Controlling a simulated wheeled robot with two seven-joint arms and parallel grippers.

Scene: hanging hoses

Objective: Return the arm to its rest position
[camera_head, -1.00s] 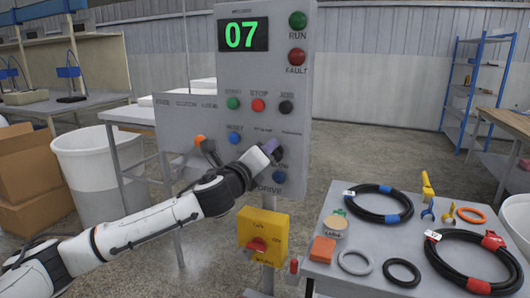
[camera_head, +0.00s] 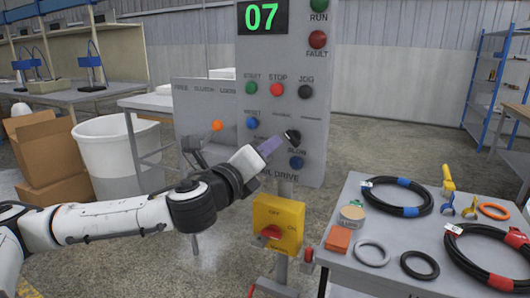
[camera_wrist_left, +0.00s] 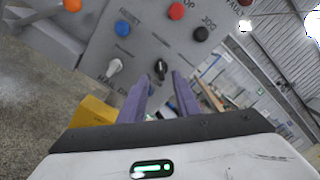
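My left gripper (camera_head: 275,145) is in front of the grey control panel (camera_head: 205,105), just left of a black knob (camera_head: 293,137). In the left wrist view, its two purple fingers (camera_wrist_left: 160,82) stand apart with nothing held between them. The black knob (camera_wrist_left: 160,68) shows beyond the gap, on the panel face. A pale knob (camera_wrist_left: 114,68) is left of it. My left arm (camera_head: 120,220) reaches in from the left, bent at the wrist. My right gripper is in neither view.
A yellow switch box (camera_head: 279,226) with a red handle is below the panel. A grey table (camera_head: 345,270) at right holds hoses, rings and an orange block (camera_head: 338,240). A white bin (camera_head: 105,155) and cardboard boxes (camera_head: 45,150) stand at left.

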